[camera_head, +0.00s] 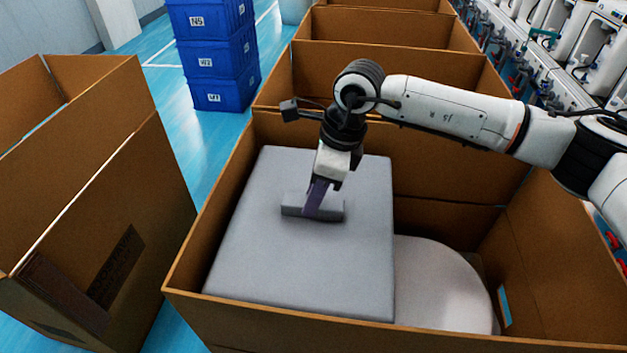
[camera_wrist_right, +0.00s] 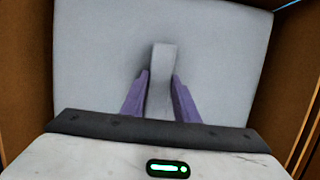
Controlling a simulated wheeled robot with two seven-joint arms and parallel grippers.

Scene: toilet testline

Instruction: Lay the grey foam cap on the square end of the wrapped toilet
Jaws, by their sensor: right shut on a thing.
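The grey foam cap (camera_head: 290,255) is a large flat slab with a raised bar-shaped grip in its middle. It lies inside the open cardboard box, over its left part. My right gripper (camera_head: 311,212) is shut on that raised grip, with purple fingers on both sides of it; the right wrist view also shows the fingers (camera_wrist_right: 160,98) on the foam cap (camera_wrist_right: 100,50). The wrapped toilet (camera_head: 445,285) shows as a pale rounded end to the right of the cap. Its square end is hidden under the cap, so I cannot tell whether they touch. My left gripper is not in view.
The cardboard box (camera_head: 400,338) has walls close around the cap. Another open box (camera_head: 100,190) stands at the left, and more boxes (camera_head: 390,70) stand behind. Blue crates (camera_head: 212,55) are stacked at the back left. A line of white machines (camera_head: 560,55) runs at the back right.

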